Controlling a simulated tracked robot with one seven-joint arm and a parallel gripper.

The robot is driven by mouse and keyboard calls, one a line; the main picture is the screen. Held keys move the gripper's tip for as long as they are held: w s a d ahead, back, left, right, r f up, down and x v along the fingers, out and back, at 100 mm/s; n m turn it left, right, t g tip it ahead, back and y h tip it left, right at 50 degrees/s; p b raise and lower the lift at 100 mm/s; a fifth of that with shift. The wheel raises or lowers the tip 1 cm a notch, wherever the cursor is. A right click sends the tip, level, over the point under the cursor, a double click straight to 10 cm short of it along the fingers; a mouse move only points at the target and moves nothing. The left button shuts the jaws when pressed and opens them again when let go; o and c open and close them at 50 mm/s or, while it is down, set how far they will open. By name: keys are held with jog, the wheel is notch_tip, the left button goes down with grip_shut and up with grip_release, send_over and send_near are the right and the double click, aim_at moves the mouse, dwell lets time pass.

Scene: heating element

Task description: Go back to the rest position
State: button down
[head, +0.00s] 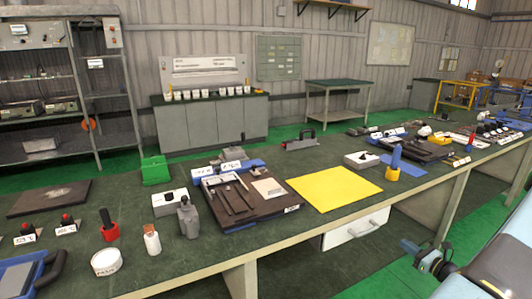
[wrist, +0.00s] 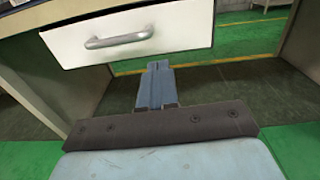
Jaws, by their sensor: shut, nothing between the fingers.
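My gripper (wrist: 156,88) is shut and empty in the wrist view, its fingers together just below a white drawer (wrist: 130,35) with a grey bar handle. A strip of floor shows past the fingertips. In the head view, part of my arm with the gripper end (head: 418,258) is at the lower right, in front of the workbench and below its top. The white drawer (head: 357,229) is under the bench edge, to the left of the gripper and apart from it.
The long green workbench (head: 290,160) carries a yellow sheet (head: 333,188), a dark board with tools (head: 240,205), a green bin (head: 155,170), a blue-handled tool in a yellow holder (head: 394,165) and many small items. Bench legs (head: 441,220) stand near my arm. Green floor lies in front.

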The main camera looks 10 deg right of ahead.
jog(key=s+a+r+n+g+y, duration=0.1)
jog(key=a+r+n+g+y, duration=0.1)
jog(key=a+r+n+g, duration=0.85)
jog(key=a+r+n+g+y, duration=0.25)
jog(key=a+r+n, duration=0.45)
jog(key=a+r, duration=0.8)
jog(key=s+a+r+n+h, duration=0.3)
jog(key=s+r+n, duration=0.1)
jog(key=s, duration=0.3)
jog(key=s+a+r+n+t+h, duration=0.1)
jog(key=s+a+r+n+h, duration=0.3)
jog(key=s+r, duration=0.3)
jog(key=s+a+r+n+t+h, duration=0.1)
jog(key=s+a+r+n+h, duration=0.3)
jog(key=s+r+n, duration=0.2)
jog(key=shift+s+a, duration=0.25)
jog(key=shift+s, duration=0.8)
